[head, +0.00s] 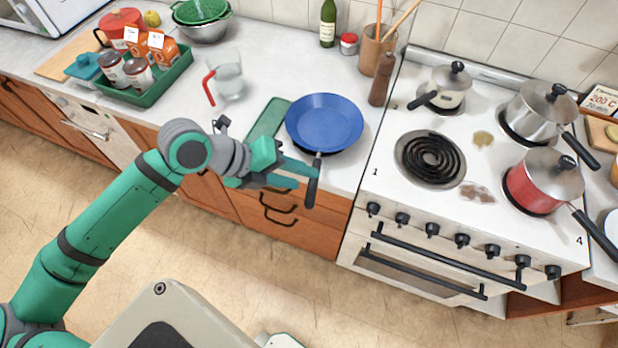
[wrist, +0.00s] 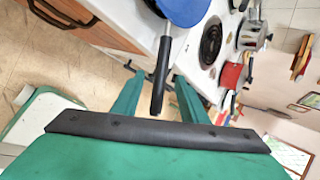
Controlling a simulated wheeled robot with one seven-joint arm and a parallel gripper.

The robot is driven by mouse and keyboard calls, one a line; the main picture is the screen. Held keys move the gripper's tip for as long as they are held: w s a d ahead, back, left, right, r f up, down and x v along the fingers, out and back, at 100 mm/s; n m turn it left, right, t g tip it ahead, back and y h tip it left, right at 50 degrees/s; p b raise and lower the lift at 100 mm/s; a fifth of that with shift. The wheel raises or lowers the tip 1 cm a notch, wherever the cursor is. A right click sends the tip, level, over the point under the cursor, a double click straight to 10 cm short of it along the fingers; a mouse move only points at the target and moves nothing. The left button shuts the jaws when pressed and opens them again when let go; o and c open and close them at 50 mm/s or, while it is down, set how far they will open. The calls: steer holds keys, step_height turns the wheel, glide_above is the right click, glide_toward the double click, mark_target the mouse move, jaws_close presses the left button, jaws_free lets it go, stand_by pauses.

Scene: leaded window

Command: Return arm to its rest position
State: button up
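My arm reaches from the lower left of the head view toward the counter's front edge. My gripper (head: 306,180) is at its end, beside the black handle of a blue frying pan (head: 325,121). The gripper is open: in the wrist view its two green fingers (wrist: 158,88) stand apart. The pan handle (wrist: 161,78) shows in the gap between them, with space on both sides. Nothing is clamped. The pan lies on the counter, and its handle juts past the front edge. I cannot tell how deep the handle sits between the fingers.
The stove (head: 475,180) stands to the right with a small pot (head: 447,92), a steel pot (head: 538,112) and a red pot (head: 541,182). A glass pitcher (head: 228,80) and a green tray (head: 150,92) with jars stand left on the counter. The floor in front looks clear.

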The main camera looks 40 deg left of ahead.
steer(key=shift+v, duration=2.75)
